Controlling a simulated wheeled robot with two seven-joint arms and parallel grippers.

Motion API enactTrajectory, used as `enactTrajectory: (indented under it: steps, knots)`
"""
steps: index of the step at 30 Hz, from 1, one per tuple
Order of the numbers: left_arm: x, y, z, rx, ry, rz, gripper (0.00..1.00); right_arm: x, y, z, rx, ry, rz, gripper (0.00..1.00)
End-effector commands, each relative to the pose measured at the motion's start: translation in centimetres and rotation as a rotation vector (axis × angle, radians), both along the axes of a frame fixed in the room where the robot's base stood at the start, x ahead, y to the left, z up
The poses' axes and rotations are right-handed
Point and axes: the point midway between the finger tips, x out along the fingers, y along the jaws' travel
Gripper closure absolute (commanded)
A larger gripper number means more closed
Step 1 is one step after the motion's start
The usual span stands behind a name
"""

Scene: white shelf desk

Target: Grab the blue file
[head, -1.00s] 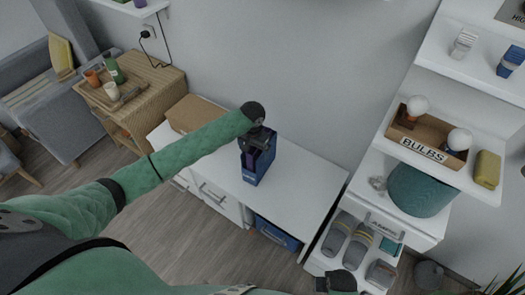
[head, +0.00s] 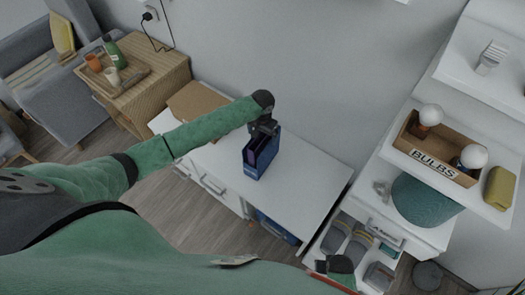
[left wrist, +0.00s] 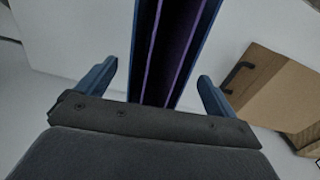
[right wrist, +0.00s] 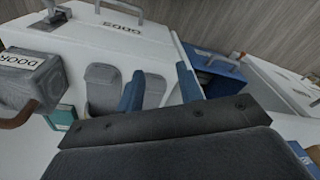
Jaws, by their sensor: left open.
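The blue file (head: 258,160), an open-topped upright holder, stands on the white desk (head: 305,180). My left gripper (head: 263,128) is above its back end in the head view. In the left wrist view my left gripper (left wrist: 157,82) is open, with one finger on each side of the file (left wrist: 168,45). Gaps show between the fingers and the file's walls. My right gripper (right wrist: 160,80) has its fingers apart with nothing held between them. It is low at the right in the head view, far from the file.
A cardboard box (head: 200,102) is on the desk left of the file. A blue bin (head: 277,228) sits under the desk. Right are shelves with a bulbs crate (head: 410,137), a teal basket (head: 420,200) and grey slippers (head: 338,235). The desk right of the file is clear.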

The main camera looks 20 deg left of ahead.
Motion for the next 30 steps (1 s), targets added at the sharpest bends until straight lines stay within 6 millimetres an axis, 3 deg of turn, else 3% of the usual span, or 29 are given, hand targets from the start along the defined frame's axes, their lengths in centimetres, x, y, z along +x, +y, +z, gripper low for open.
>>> enactTrajectory:
  steps: [9,18,29,30]
  knots:
    - [0.1,0.0,-2.9,0.001,0.001,0.001,0.06,-1.3,-0.5,-3.5,-0.005,0.001,-0.001,0.64]
    - [0.1,0.0,-3.4,0.000,-0.001,0.001,0.06,-1.4,-0.5,-3.8,-0.005,0.000,-0.001,0.64]
    - [0.2,0.0,-3.4,0.001,0.000,0.001,0.75,-1.3,-0.5,-3.8,-0.005,-0.001,-0.001,0.64]
    - [0.2,0.0,-3.3,0.000,-0.001,0.001,0.75,-1.3,-0.5,-3.7,-0.005,-0.001,-0.001,0.64]
